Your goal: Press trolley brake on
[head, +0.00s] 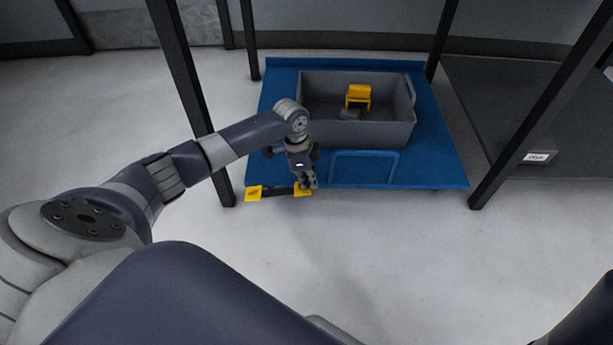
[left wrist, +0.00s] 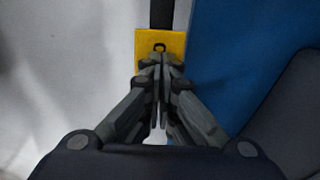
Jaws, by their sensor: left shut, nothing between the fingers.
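The blue trolley (head: 440,165) stands ahead on the floor. At its front left edge is a dark brake bar (head: 279,192) with a yellow pad at each end. The left pad (head: 254,193) is clear of my arm. The right pad (head: 299,188) is partly hidden by my left gripper (head: 307,184). In the left wrist view, my left gripper (left wrist: 160,85) is shut and empty, its fingertips over a yellow pad (left wrist: 150,42) with a dark mark. I cannot tell whether the tips touch it. My right gripper is not in view.
A grey bin (head: 390,132) sits on the trolley with a yellow object (head: 358,95) inside. A blue handle loop (head: 365,153) is at the trolley's front. Dark posts (head: 190,95) stand on both sides. The floor in front is clear.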

